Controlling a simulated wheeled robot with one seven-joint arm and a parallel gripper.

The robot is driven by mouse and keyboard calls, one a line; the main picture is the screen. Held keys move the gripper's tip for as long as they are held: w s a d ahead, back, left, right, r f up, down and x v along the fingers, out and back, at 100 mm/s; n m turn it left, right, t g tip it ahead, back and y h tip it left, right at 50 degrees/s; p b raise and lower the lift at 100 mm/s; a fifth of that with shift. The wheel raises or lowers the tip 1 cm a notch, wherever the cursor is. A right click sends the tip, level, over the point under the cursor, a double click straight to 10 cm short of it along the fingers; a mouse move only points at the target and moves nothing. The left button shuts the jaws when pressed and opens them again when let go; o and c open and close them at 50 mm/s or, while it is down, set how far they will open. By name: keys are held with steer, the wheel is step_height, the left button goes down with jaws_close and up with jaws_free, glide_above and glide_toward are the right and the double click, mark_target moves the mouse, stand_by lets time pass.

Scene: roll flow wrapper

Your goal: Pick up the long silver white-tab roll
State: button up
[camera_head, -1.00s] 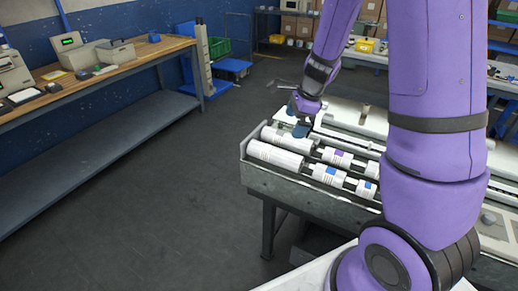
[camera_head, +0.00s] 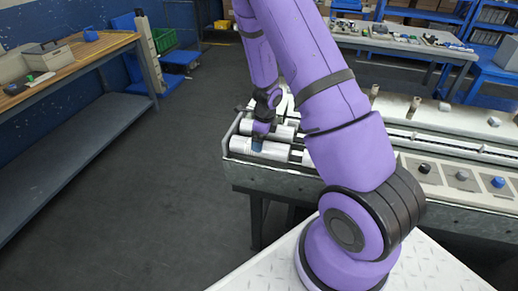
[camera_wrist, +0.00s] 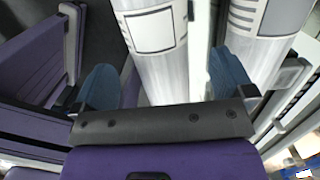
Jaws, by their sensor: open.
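A long silver-white roll (camera_wrist: 160,64) with a blank white label lies between my gripper's blue finger pads in the wrist view. One pad is on each side of it, with visible gaps. My gripper (camera_wrist: 165,82) is open. In the head view my gripper (camera_head: 258,146) is low over the front roll (camera_head: 275,151) at the tray's left end and hides part of it. A second long roll (camera_wrist: 262,40) with a grey-marked label lies just right of the right finger. I cannot make out the tab colours in the head view.
The rolls lie in a grey metal tray (camera_head: 262,174) on a bench. More fixtures and coloured knobs (camera_head: 498,182) are to the right. A wooden-topped workbench (camera_head: 95,50) stands at left. The floor (camera_head: 150,200) between is clear.

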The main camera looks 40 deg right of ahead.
steer(key=shift+w+a+f, duration=0.1)
steer(key=shift+a+f, duration=0.05)
steer(key=shift+f, duration=1.25)
steer(key=shift+w+a+f, duration=0.1)
steer(key=shift+f, duration=1.25)
steer(key=c, duration=1.6)
